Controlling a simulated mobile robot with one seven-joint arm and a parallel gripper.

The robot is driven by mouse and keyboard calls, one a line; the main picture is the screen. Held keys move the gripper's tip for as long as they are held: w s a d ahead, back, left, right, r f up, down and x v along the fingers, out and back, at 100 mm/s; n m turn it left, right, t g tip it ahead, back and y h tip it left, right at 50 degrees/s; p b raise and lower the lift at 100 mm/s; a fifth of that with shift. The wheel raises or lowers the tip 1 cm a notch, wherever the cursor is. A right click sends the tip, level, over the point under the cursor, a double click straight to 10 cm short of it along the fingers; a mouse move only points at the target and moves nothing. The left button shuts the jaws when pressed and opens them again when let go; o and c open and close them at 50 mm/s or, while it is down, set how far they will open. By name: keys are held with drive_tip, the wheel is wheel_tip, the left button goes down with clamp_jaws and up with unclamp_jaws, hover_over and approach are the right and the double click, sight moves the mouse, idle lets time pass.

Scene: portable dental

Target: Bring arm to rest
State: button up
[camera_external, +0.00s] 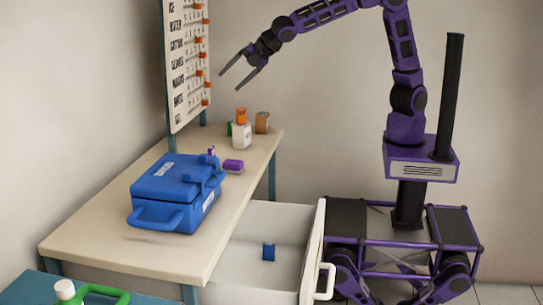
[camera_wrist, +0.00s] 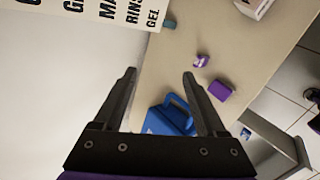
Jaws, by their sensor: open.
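My gripper (camera_external: 242,80) is raised at the end of my arm, in the air above the back part of the table. Its two fingers are spread apart with nothing between them. The wrist view also shows my gripper (camera_wrist: 160,80) open and empty, with the table below and beyond it. My arm reaches left from its column, bent at the elbow, and touches nothing that I can see.
A lettered board (camera_external: 185,70) stands close left of my gripper. An open drawer (camera_external: 250,265) holds a blue item (camera_external: 268,251).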

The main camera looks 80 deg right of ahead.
drive_tip(key=d+r+t+h, duration=0.2)
drive_tip(key=d+r, duration=1.1)
drive_tip(key=d, duration=0.4)
drive_tip(key=s+d+m+h, duration=0.1)
drive_tip(key=s+d, duration=0.1)
drive_tip(key=d, duration=0.7)
drive_tip(key=s+d+m+h, duration=0.1)
drive_tip(key=s+d, duration=0.1)
drive_tip(key=d, duration=0.7)
drive_tip(key=s+a+f+m+g+y, duration=0.1)
drive_tip(key=s+a+f+m, duration=0.3)
drive_tip(key=s, duration=0.5)
drive_tip(key=s+a+f+m+g+y+p, duration=0.1)
drive_tip(key=s+a+f+m+g+y, duration=0.1)
drive_tip(key=s+a+m, duration=0.6)
drive_tip(key=s+a+f+m+g+y+p, duration=0.1)
drive_tip(key=s+a+f+m+g, duration=0.1)
drive_tip(key=s+a+f+m, duration=0.3)
drive_tip(key=s+a+m, duration=0.1)
drive_tip(key=s+a, duration=0.2)
drive_tip(key=s, duration=0.4)
drive_tip(key=shift+s+a+f+g, duration=0.25)
drive_tip(key=shift+f+g, duration=0.05)
drive_tip(key=shift+f, duration=0.05)
